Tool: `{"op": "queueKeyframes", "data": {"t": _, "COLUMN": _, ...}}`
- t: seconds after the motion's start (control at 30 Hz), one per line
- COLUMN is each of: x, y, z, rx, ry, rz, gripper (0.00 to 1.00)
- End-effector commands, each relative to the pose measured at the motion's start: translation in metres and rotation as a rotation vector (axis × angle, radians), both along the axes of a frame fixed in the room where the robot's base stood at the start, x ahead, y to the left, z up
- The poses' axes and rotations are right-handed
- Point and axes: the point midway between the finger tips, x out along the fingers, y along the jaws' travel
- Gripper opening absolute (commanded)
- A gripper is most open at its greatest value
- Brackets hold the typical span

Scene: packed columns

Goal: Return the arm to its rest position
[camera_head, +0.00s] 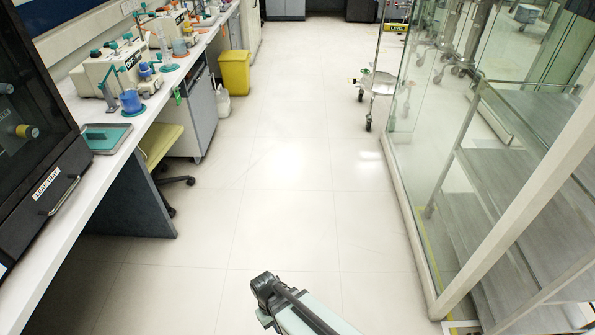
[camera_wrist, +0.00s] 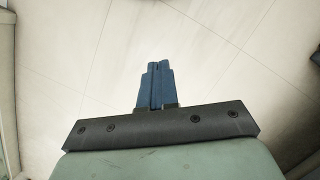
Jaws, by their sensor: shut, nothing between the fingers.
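In the wrist view my gripper (camera_wrist: 158,66) points away over pale floor tiles. Its two blue fingers are together, with nothing between them. In the head view part of my arm (camera_head: 290,305) reaches up from the bottom edge, a little right of the middle, over the bare floor. The fingers cannot be made out in the head view.
A long white bench (camera_head: 128,140) with lab devices runs along the left, with a yellow-green chair (camera_head: 160,143) under it. A yellow bin (camera_head: 235,72) stands farther back. A glass partition (camera_head: 425,170) lines the right. The aisle floor (camera_head: 290,170) between is clear.

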Motion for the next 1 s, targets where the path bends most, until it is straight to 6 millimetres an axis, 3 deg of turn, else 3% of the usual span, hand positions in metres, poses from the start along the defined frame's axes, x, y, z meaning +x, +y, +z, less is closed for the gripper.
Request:
{"op": "queueKeyframes", "data": {"t": 0.03, "x": -0.004, "y": -0.022, "z": -0.007, "rx": -0.020, "ry": 0.016, "rz": -0.031, "gripper": 0.00}}
{"op": "queueKeyframes", "data": {"t": 0.2, "x": -0.018, "y": -0.077, "z": -0.027, "rx": -0.063, "ry": 0.072, "rz": -0.131, "gripper": 0.00}}
{"op": "queueKeyframes", "data": {"t": 0.5, "x": -0.055, "y": -0.154, "z": -0.055, "rx": -0.109, "ry": 0.178, "rz": -0.313, "gripper": 0.00}}
{"op": "queueKeyframes", "data": {"t": 0.8, "x": -0.095, "y": -0.209, "z": -0.075, "rx": -0.129, "ry": 0.273, "rz": -0.494, "gripper": 0.00}}
{"op": "queueKeyframes", "data": {"t": 1.0, "x": -0.109, "y": -0.231, "z": -0.081, "rx": -0.125, "ry": 0.307, "rz": -0.592, "gripper": 0.00}}
